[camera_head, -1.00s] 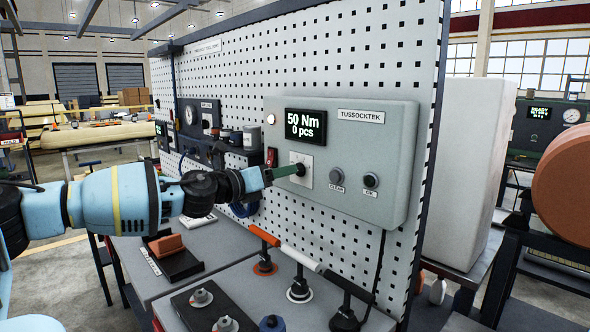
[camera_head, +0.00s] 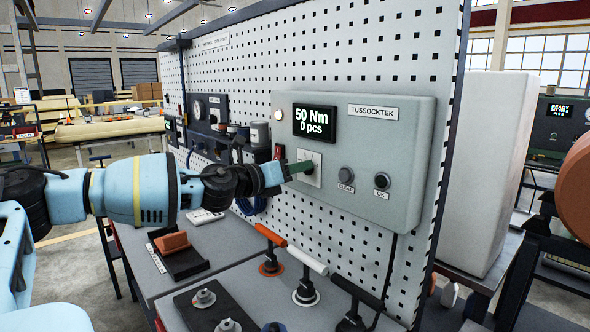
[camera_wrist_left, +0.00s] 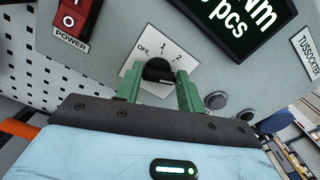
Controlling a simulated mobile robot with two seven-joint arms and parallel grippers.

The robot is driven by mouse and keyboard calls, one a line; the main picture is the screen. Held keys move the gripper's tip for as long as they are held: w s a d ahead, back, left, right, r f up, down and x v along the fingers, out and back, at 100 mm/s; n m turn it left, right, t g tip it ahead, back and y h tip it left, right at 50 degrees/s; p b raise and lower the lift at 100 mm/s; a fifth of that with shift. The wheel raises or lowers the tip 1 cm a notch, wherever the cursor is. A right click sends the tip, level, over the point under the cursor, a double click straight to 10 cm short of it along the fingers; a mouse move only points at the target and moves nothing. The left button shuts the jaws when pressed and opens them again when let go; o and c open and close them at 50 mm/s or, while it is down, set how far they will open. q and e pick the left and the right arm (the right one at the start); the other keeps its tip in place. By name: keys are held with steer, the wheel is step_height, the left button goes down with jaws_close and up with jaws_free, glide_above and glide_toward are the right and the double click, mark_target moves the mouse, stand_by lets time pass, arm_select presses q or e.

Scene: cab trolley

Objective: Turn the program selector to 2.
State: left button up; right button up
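The program selector is a black knob (camera_wrist_left: 158,70) on a white plate marked OFF, 1 and 2, on the grey control box (camera_head: 400,150). In the head view the selector plate (camera_head: 315,179) is partly covered by my left gripper (camera_head: 298,168). In the left wrist view the green fingers of my left gripper (camera_wrist_left: 160,80) stand apart, one on each side of the knob. They look close to it, but firm contact is not clear. The knob's exact setting is hard to read. My right gripper is not in view.
The display (camera_head: 315,123) reads 50 Nm, 0 pcs. The red POWER switch (camera_wrist_left: 73,15) is left of the selector; the CLEAR button (camera_head: 346,174) and OK button (camera_head: 382,180) are to its right.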

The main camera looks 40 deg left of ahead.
arm_select(q)
steer(key=shift+c, duration=0.7)
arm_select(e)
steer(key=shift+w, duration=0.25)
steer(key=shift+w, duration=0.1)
arm_select(q)
steer(key=shift+n, duration=0.3)
steer(key=shift+a+f+n+b, duration=0.1)
steer(key=shift+n+b, duration=0.35)
steer(key=shift+n, duration=1.5)
steer(key=shift+a+n+b, duration=0.1)
steer(key=shift+n+b, duration=0.3)
steer(key=shift+n, duration=1.55)
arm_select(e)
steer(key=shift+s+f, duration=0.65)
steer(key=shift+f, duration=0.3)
arm_select(q)
steer(key=shift+n, duration=0.3)
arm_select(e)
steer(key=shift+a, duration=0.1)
